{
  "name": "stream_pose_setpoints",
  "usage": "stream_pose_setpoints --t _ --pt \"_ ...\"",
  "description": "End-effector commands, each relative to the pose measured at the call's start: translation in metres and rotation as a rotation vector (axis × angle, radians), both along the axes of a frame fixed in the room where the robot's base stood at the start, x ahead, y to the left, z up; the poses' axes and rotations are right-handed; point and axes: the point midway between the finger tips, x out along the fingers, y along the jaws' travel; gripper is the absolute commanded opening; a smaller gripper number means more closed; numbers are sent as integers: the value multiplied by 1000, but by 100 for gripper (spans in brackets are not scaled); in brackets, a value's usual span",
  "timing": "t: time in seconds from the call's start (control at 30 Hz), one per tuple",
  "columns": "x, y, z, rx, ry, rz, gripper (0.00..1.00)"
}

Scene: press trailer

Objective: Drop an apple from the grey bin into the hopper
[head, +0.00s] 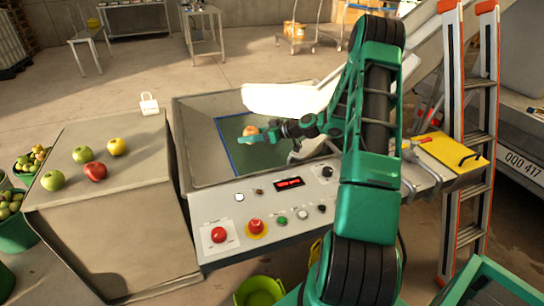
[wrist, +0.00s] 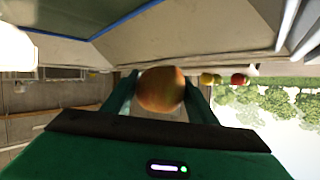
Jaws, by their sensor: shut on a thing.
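A reddish-orange apple (head: 250,130) is held in my gripper (head: 248,137), over the open hopper (head: 200,158) in the head view. The hopper is a wide grey metal tub with a blue-edged green area inside. In the wrist view the apple (wrist: 160,89) sits between the two green fingers of my gripper (wrist: 160,100). A grey box (head: 100,200) stands left of the hopper with several green, yellow and red apples (head: 95,172) on top; whether it is the grey bin I cannot tell. The exact height of the held apple above the hopper floor is unclear.
A control panel (head: 275,212) with buttons and a red display fronts the hopper. A white curved part (head: 288,100) overhangs its back edge. An orange ladder (head: 470,140) and a yellow plate (head: 452,150) stand right. Green fruit buckets (head: 12,225) are at far left.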

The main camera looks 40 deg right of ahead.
Motion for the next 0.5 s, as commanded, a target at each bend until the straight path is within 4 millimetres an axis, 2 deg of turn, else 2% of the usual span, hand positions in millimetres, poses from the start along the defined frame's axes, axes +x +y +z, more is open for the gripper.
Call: stream_pose_setpoints --t 0.3,0.5 --pt "0 0 -34 2 0 -2 26" --pt "0 1 -48 2 0 -2 26"
